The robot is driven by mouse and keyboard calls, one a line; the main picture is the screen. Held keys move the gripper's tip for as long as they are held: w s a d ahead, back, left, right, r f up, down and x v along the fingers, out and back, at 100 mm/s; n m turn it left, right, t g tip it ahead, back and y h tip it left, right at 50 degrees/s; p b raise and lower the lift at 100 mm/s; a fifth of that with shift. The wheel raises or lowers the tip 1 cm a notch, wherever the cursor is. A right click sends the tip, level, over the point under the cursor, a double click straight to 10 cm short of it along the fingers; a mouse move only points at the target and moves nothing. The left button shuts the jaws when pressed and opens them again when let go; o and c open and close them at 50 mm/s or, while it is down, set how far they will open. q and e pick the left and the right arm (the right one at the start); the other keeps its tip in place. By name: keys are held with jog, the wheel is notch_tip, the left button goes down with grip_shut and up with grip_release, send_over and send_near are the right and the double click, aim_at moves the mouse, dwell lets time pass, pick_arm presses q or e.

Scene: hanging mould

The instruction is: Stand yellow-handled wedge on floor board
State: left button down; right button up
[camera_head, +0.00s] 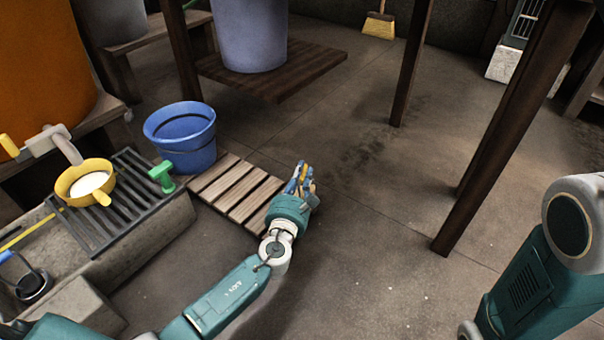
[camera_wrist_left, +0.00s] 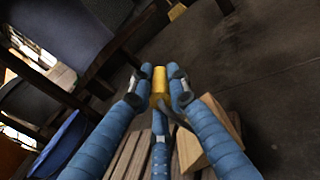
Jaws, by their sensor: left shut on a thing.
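My left gripper (camera_head: 302,172) is over the right end of the slatted wooden floor board (camera_head: 235,190). In the left wrist view its blue fingers (camera_wrist_left: 159,88) are closed around a yellow handle (camera_wrist_left: 159,80). A pale wooden wedge-shaped block (camera_wrist_left: 207,150) shows beside and partly behind the right finger. I cannot tell whether the block touches the board. My right gripper is outside the view; only part of my right arm shows at the right edge.
A blue bucket (camera_head: 182,138) stands at the board's back left. A green-handled tool (camera_head: 162,176) and a yellow pan (camera_head: 84,182) rest on a dark grate (camera_head: 125,205). Dark wooden posts (camera_head: 512,125) rise at the right. The floor right of the board is clear.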

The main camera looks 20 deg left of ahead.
pick_arm(q)
jog(key=shift+f+b, duration=0.5)
dwell(0.3)
jog(key=c, duration=1.6)
grip_release()
